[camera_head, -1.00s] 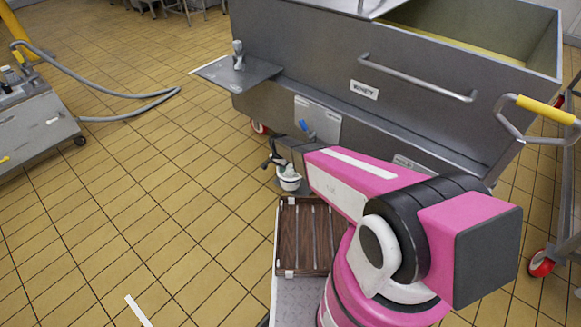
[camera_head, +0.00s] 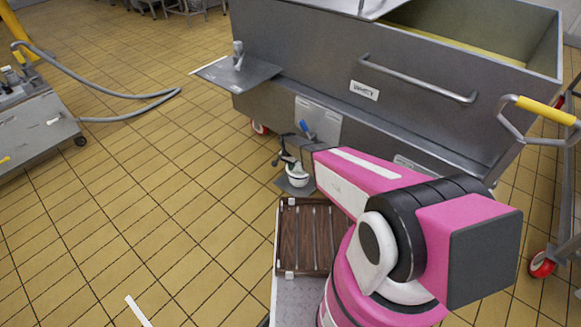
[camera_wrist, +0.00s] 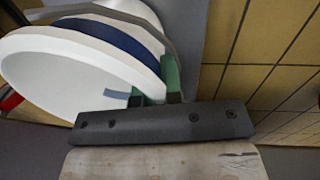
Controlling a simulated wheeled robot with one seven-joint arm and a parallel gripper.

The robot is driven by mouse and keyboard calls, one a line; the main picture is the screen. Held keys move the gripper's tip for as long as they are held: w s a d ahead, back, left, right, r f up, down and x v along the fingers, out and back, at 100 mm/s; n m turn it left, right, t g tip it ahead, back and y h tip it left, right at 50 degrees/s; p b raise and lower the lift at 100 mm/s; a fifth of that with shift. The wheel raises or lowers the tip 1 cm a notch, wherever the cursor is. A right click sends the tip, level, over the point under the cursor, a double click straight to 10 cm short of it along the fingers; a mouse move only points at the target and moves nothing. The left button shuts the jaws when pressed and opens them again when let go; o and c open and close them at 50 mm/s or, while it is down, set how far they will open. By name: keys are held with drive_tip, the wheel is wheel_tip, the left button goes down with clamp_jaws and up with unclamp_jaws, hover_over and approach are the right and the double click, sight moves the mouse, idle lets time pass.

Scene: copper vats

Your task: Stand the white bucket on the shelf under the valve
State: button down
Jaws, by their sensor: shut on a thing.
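The white bucket (camera_head: 297,178) is small in the head view, low in front of the steel vat. In the wrist view the white bucket (camera_wrist: 75,65) fills the upper left, with a dark blue band near its open end. My gripper (camera_wrist: 157,82) has green fingertips closed on the bucket's rim. The grey shelf (camera_head: 284,187) shows under and beside the bucket; I cannot tell whether they touch. A blue handle, which looks like the valve (camera_head: 305,127), is on the vat's lower front, above and slightly right of the bucket. My arm hides part of the area right of the bucket.
The long steel vat (camera_head: 360,65) stands at the back right, with a side ledge (camera_head: 235,72) at its left. A hose (camera_head: 130,93) lies left. The tiled floor between is clear.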

drive_tip(key=shift+f, duration=0.2)
drive_tip(key=c, duration=1.3)
unclamp_jaws()
drive_tip(key=shift+r, duration=0.15)
drive_tip(key=r, duration=0.4)
drive_tip(key=a+r, duration=0.1)
drive_tip(key=r, duration=0.3)
drive_tip(key=w+r, duration=0.1)
drive_tip(key=r, duration=0.3)
drive_tip(key=shift+a, duration=0.15)
